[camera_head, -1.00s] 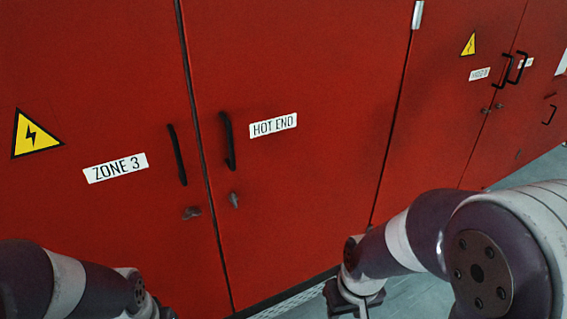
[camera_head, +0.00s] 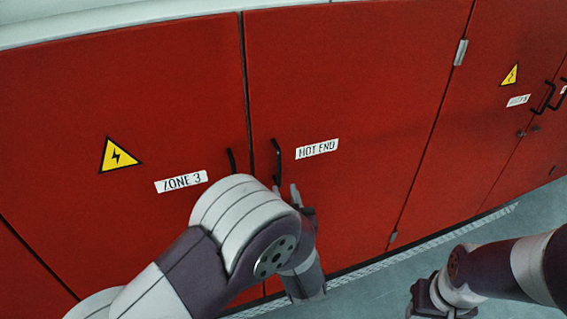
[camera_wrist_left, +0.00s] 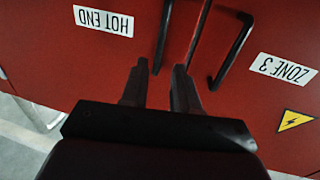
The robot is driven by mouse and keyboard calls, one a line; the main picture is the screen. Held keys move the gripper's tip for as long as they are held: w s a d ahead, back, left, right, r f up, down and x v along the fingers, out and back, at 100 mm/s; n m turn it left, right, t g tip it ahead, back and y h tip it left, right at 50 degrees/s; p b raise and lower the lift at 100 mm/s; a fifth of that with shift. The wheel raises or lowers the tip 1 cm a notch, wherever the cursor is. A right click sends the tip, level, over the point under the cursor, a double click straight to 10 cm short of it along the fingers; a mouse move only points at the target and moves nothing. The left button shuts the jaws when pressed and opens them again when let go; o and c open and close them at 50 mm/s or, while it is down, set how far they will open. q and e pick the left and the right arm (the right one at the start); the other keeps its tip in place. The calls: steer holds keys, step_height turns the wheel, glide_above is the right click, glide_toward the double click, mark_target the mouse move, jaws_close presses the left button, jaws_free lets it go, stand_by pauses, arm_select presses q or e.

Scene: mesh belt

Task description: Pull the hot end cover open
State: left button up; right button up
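The hot end cover (camera_head: 350,90) is a red door, shut flush, with a white HOT END label (camera_head: 317,149). Its black bar handle (camera_head: 277,160) stands upright near the door's left edge. My left gripper (camera_head: 287,192) is at the lower part of this handle. In the left wrist view the left gripper (camera_wrist_left: 160,68) is open, its fingers apart on either side of the handle (camera_wrist_left: 164,35); contact cannot be told. My right gripper (camera_head: 438,300) is low at the right, away from the doors; its fingers are not clear.
The ZONE 3 door (camera_head: 60,130) with its own black handle (camera_head: 232,161) adjoins on the left, across a narrow seam. More red doors (camera_head: 500,130) continue to the right. Grey floor (camera_head: 400,265) is clear in front of the cover.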

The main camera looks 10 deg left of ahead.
mark_target(279, 169)
arm_select(q)
steer(key=p+x, duration=0.2)
steer(key=x, duration=0.6)
steer(key=shift+w+a+r+p, duration=0.1)
steer(key=shift+w+p, duration=0.15)
steer(key=shift+p, duration=0.05)
steer(key=shift+w+a, duration=0.15)
steer(key=shift+w, duration=0.2)
jaws_close()
